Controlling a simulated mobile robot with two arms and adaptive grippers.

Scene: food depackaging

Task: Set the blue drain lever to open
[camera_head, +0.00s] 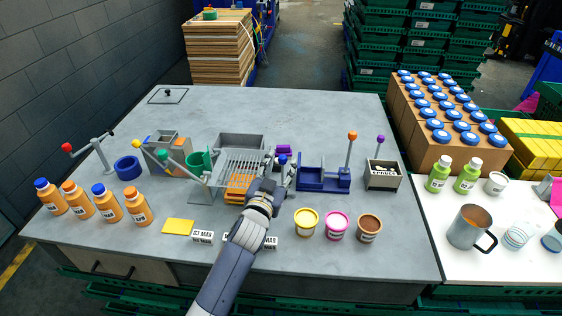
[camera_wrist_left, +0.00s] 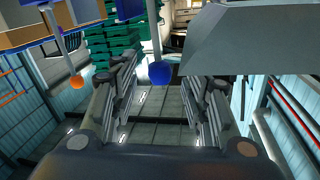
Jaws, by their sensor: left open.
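In the left wrist view the blue knob (camera_wrist_left: 159,73) hangs on a grey rod, because that view looks inverted. My left gripper (camera_head: 280,165) is at the lever, with its fingers on either side of the knob. In the wrist view the left gripper (camera_wrist_left: 160,95) is open, with a visible gap between the knob and each finger. The lever's base is mostly hidden by my gripper in the head view. My right gripper is not in view.
A blue fixture (camera_head: 322,180) with an orange-knobbed lever (camera_head: 352,136) stands close to the right of my gripper. Orange bottles (camera_head: 108,203) stand at left. Yellow, pink and brown cups (camera_head: 337,226) stand in front right.

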